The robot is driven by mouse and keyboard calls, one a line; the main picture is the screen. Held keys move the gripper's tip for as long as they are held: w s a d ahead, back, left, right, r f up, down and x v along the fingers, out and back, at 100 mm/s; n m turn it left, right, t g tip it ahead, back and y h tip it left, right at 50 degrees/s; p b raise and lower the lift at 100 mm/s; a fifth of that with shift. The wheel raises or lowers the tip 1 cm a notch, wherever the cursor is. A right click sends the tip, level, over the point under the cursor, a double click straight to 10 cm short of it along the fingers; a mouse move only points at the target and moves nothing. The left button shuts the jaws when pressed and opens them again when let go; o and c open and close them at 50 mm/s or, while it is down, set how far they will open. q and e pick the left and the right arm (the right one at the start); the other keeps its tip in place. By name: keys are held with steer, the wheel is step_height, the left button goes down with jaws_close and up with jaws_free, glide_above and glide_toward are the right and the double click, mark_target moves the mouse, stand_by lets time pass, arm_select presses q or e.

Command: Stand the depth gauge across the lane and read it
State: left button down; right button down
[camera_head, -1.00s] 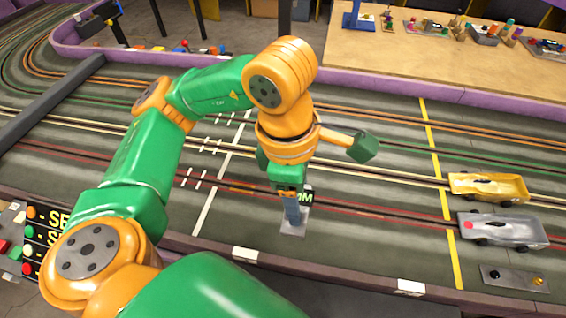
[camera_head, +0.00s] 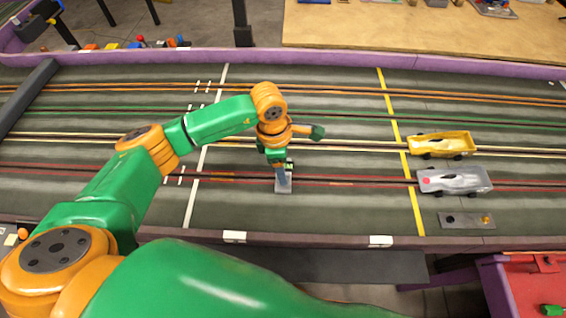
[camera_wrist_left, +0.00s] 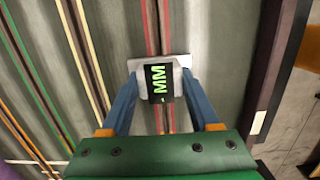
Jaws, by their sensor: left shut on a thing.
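The depth gauge (camera_head: 284,185) is a small light-grey block with a black display; in the left wrist view the gauge (camera_wrist_left: 133,66) shows green "MM" lettering. My left gripper (camera_head: 281,173) is shut on it, with blue fingers on either side of the block. The gauge is upright over the front lane (camera_head: 340,183), with red rails, and its wide foot lies across them in the wrist view. I cannot tell whether the foot touches the track. No number is readable on the display. My right gripper is not in view.
A yellow car (camera_head: 440,143) and a silver car (camera_head: 455,180) stand right of the yellow line (camera_head: 397,140). A grey plate with two knobs (camera_head: 466,220) lies in front of them. A purple wall (camera_head: 330,60) runs behind the track. A red surface (camera_head: 530,285) is at lower right.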

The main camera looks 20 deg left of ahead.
arm_select(q)
steer(key=shift+f, duration=0.35)
steer(key=shift+c, duration=0.6)
jaws_free()
step_height(320, 180, up, 12)
steer(key=a+b, duration=0.1)
steer(key=b, duration=0.1)
steer(key=shift+s+a, duration=0.2)
